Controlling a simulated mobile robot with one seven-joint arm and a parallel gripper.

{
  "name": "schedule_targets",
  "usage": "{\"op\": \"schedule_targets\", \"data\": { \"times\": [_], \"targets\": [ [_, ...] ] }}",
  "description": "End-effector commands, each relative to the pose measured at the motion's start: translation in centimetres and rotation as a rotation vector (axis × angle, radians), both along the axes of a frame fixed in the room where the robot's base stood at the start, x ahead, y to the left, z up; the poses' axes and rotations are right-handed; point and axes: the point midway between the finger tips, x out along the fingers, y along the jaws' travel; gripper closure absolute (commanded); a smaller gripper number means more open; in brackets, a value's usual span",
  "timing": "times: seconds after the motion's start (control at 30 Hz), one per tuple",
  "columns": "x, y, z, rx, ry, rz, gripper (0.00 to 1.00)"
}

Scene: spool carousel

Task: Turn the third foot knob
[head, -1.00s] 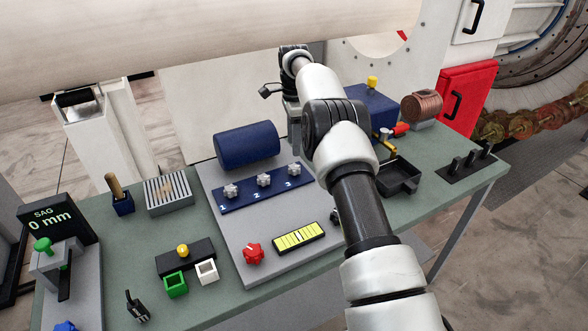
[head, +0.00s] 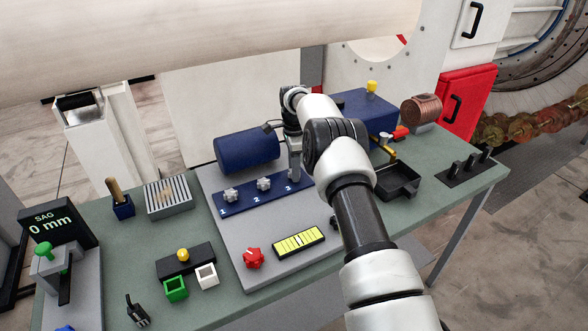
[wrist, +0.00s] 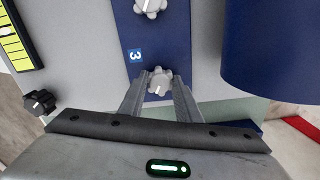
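The third foot knob (wrist: 159,81) is a grey lobed knob with a white pointer line, beside the blue "3" label on the blue strip (wrist: 148,30). In the wrist view it sits between my two fingertips, one on each side. My gripper (wrist: 160,84) is open around it, and I cannot tell whether the fingers touch it. In the head view my gripper (head: 294,173) points down at the strip's right end and hides most of that knob. The first knob (head: 231,194) and second knob (head: 264,184) stand to its left.
A dark blue cylinder (head: 247,149) lies just behind the strip. In front are a yellow level (head: 298,241) and a red knob (head: 253,258). A black tray (head: 398,181) and a blue box (head: 364,112) stand to the right.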

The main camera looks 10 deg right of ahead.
Motion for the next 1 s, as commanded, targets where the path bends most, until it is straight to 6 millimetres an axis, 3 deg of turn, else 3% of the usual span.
{"op": "schedule_targets", "data": {
  "times": [0.03, 0.13, 0.17, 0.57, 1.0],
  "targets": [
    [0.0, 0.0, 0.02, 0.0, 0.0, 0.0, 0.79],
    [0.0, 0.0, 0.02, 0.0, 0.0, 0.0, 0.96],
    [0.0, 0.0, 0.02, 0.0, 0.0, 0.0, 0.97],
    [-0.01, 0.0, -0.09, -0.001, 0.0, 0.088, 0.96],
    [0.0, 0.04, -0.03, 0.0, -0.001, 0.46, 0.96]
  ]
}}
